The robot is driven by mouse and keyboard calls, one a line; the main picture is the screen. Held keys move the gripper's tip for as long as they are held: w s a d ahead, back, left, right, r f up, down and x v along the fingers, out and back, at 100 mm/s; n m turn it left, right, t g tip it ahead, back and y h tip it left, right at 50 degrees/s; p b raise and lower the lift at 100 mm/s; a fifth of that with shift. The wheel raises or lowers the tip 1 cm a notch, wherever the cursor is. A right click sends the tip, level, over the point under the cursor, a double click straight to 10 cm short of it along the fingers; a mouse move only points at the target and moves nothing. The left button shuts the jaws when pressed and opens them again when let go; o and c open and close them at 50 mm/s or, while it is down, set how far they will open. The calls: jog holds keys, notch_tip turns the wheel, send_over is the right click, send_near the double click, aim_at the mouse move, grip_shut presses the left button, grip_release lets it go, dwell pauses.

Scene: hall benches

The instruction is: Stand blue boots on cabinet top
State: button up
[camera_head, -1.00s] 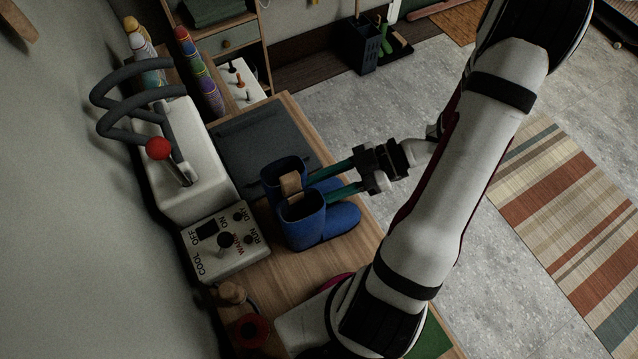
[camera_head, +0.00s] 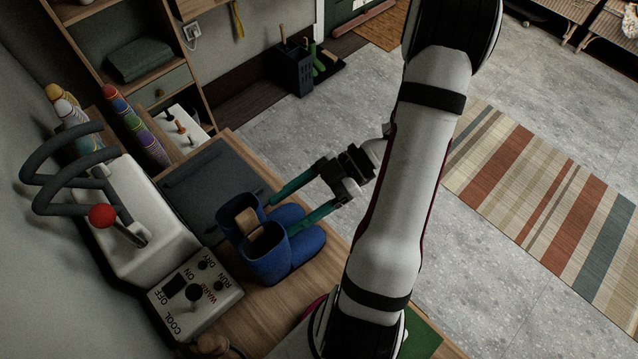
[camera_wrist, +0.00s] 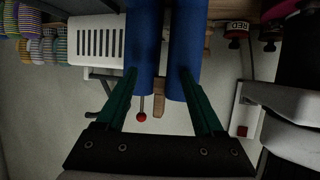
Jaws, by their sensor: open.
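The blue boots (camera_head: 272,255) stand upright side by side on the wooden top (camera_head: 240,315), toes pointing right in the head view. A tan wooden clip (camera_head: 247,222) sits between their shafts. My gripper (camera_head: 280,215) is open, its two green fingers reaching toward the shafts from the toe side, above the feet. In the wrist view the boots (camera_wrist: 187,55) show as two blue columns between the spread fingertips (camera_wrist: 158,70). Whether a finger touches a boot cannot be told.
A dark grey mat (camera_head: 205,185) lies beyond the boots. A control box (camera_head: 195,293) and a white device with a red knob and dark loops (camera_head: 135,225) stand to their left. Rolled striped socks (camera_head: 135,125) are farther back.

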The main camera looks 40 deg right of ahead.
jog(key=v, duration=0.9)
dwell(0.9)
